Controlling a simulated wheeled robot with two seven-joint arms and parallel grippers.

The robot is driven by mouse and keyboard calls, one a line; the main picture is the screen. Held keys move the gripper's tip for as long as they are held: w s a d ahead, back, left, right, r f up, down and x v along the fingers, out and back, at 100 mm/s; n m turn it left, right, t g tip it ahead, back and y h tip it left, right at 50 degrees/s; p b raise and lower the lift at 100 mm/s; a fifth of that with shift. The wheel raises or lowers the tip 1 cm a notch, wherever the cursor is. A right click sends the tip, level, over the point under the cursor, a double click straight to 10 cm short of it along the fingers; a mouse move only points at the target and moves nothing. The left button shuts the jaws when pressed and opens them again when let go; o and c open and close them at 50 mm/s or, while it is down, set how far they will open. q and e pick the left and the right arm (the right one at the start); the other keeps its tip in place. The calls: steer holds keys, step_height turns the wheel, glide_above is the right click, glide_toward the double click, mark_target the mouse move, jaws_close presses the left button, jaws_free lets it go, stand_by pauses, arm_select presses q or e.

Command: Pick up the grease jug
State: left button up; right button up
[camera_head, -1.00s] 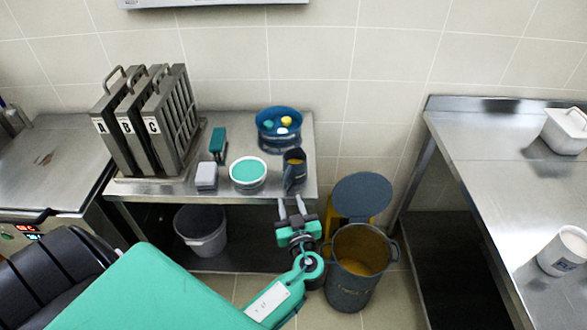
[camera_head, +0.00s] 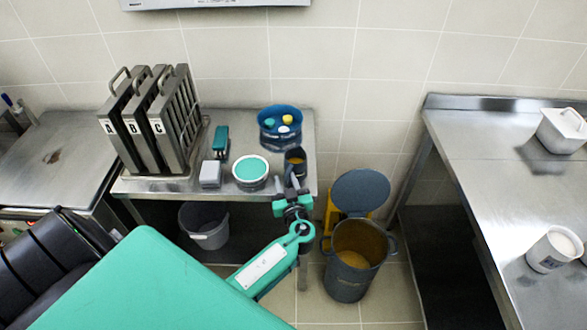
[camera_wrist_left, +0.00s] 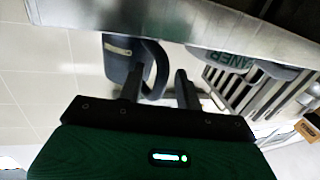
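The grease jug (camera_head: 295,158), a small dark grey jug with yellowish content, stands upright near the front right corner of the steel table (camera_head: 222,191). My left gripper (camera_head: 289,183) is at the jug's near side, at about the table's front edge. In the left wrist view, the jug (camera_wrist_left: 118,55) appears with its looped handle lying between the two separated fingers of my left gripper (camera_wrist_left: 157,72). The fingers are open, and I cannot tell whether either touches the handle. My right gripper is not in view.
A white tub with green content (camera_head: 250,172), a grey box (camera_head: 210,174), a green brush (camera_head: 221,141), a blue bowl (camera_head: 280,139) and a rack of lettered panels (camera_head: 150,125) share the table. A lidded grey bin (camera_head: 347,282) stands on the floor to the right.

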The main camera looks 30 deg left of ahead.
arm_select(q)
jaws_close()
